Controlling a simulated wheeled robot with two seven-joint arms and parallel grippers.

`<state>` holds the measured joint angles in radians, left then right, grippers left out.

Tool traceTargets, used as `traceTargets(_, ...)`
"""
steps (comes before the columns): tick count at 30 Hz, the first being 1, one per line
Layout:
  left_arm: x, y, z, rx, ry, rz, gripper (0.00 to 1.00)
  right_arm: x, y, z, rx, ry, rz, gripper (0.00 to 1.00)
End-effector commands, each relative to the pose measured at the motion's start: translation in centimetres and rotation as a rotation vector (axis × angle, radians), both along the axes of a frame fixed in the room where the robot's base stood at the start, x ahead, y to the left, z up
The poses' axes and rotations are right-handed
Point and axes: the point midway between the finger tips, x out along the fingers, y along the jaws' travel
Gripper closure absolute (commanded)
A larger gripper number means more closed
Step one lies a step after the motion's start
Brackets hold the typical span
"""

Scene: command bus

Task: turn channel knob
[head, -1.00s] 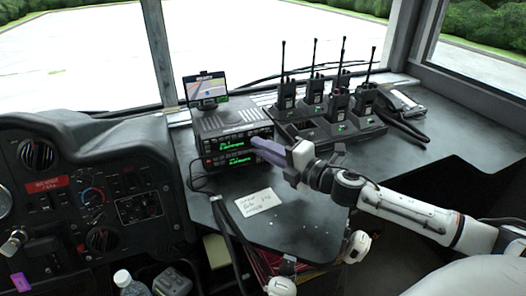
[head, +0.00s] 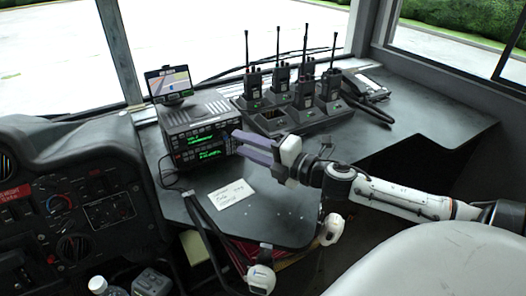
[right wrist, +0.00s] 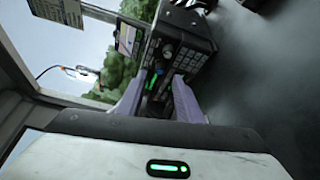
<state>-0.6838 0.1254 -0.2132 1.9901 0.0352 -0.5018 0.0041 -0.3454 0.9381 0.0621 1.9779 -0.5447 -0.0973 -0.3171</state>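The two-way radio unit (head: 178,146) is a black stacked box with green lit displays on the dash shelf. It also shows in the right wrist view (right wrist: 192,58). A small dark round knob (right wrist: 168,50) shows on its face there; I cannot tell whether it is the channel knob. My right gripper (head: 238,143) has its purple fingers at the right end of the radio's front, hiding part of it. In the right wrist view the fingers (right wrist: 159,80) stand apart, with the radio's face and a green display between them. Contact is unclear. My left gripper is not in view.
Handheld radios stand in a charger tray (head: 310,143) behind my right arm. A navigation screen (head: 169,82) sits above the radio. A paper note (head: 231,193) and black cables (head: 207,225) lie in front. A desk phone (head: 366,86) is at the back right.

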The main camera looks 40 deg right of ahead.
Motion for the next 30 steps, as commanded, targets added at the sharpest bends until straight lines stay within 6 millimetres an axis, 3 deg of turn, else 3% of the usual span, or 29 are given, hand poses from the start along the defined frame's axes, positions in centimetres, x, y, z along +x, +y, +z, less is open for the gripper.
traceTargets(6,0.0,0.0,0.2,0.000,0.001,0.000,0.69,-3.1,-0.6,0.1,0.000,0.003,-0.001,0.67)
traceTargets(12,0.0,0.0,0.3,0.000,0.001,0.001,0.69,-5.0,-1.0,0.3,0.001,0.000,0.000,0.67)
traceTargets(30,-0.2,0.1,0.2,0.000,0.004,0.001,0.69,-5.5,-1.1,0.4,-0.001,-0.001,0.000,0.67)
